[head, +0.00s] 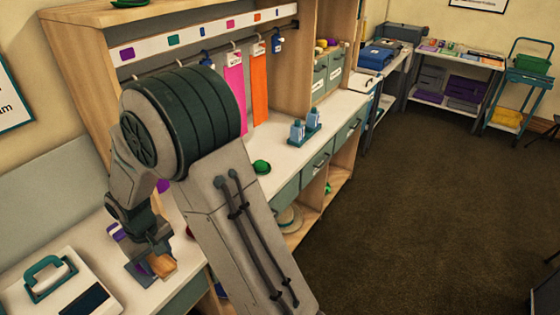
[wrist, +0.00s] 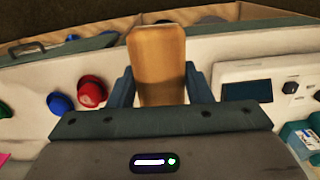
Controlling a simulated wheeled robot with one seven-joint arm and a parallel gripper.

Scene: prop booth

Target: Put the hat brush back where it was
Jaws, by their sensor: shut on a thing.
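The hat brush shows as a wooden block (head: 163,264) low in the head view, at the end of my arm over the white counter. In the wrist view its tan wooden body (wrist: 158,55) stands up between the two blue-grey fingers. My gripper (head: 150,268) is shut on it; it also shows in the wrist view (wrist: 160,88). The brush's underside and any bristles are hidden. I cannot tell whether the brush touches the counter. No place is clearly marked as its former spot.
A white device (head: 62,285) with a teal handle and dark screen stands left of my gripper. In the wrist view, small red (wrist: 92,92) and blue (wrist: 60,103) rounded things lie left. Pink (head: 233,80) and orange (head: 260,84) strips hang behind. Bottles (head: 305,128) stand farther along the counter.

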